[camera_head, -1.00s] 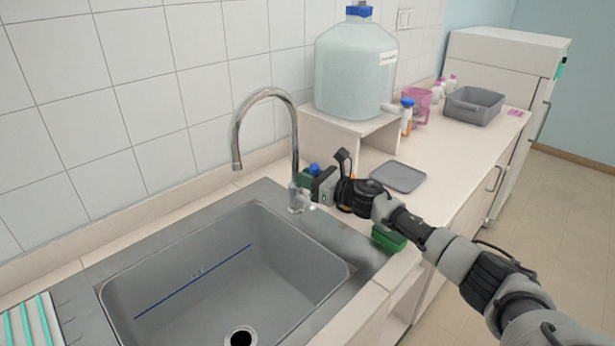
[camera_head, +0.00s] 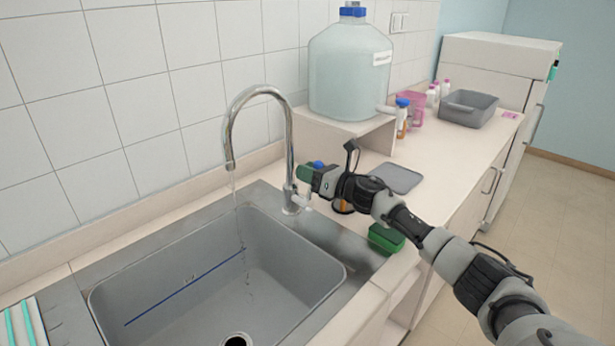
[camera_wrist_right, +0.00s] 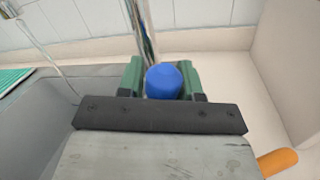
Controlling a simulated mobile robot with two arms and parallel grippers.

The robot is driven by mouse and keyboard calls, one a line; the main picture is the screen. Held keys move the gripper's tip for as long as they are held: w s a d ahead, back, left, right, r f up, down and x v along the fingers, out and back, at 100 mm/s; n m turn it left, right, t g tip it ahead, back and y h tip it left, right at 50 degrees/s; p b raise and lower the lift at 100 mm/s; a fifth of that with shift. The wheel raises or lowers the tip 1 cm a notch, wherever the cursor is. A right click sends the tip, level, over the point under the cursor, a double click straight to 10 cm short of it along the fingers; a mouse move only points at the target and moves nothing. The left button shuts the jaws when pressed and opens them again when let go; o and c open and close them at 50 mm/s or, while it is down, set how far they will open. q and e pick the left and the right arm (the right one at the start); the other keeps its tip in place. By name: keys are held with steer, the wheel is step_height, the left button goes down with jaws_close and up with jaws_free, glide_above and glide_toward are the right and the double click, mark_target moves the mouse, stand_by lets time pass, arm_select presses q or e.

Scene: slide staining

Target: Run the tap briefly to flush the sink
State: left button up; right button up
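The curved chrome tap (camera_head: 289,150) stands at the back right of the grey sink (camera_head: 215,255). A thin stream of water (camera_head: 236,190) falls from its spout into the sink; the wrist view also shows a thin stream (camera_wrist_right: 48,55). My right gripper (camera_head: 309,170) is beside the tap's upright, above its base. Its green fingers (camera_wrist_right: 163,82) close on a rounded blue knob (camera_wrist_right: 163,82), with no clear gap on either side. How the knob joins the tap is hidden. A small pale lever (camera_head: 302,200) shows at the tap base. My left gripper is not in view.
A green sponge (camera_head: 386,237) lies at the sink's right edge. A large water carboy (camera_head: 350,75) stands on a raised shelf behind. A grey mat (camera_head: 397,178), bottles and a grey bin (camera_head: 467,108) are further along the counter. An orange object (camera_wrist_right: 277,162) is near the wrist.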

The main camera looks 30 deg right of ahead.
steer(key=shift+o, duration=0.6)
steer(key=shift+s, duration=0.15)
steer(key=shift+f, duration=0.15)
steer(key=b+v, duration=0.3)
steer(key=v, duration=0.7)
steer(key=shift+s, duration=0.4)
steer(key=shift+d, duration=0.1)
steer(key=shift+c, duration=0.3)
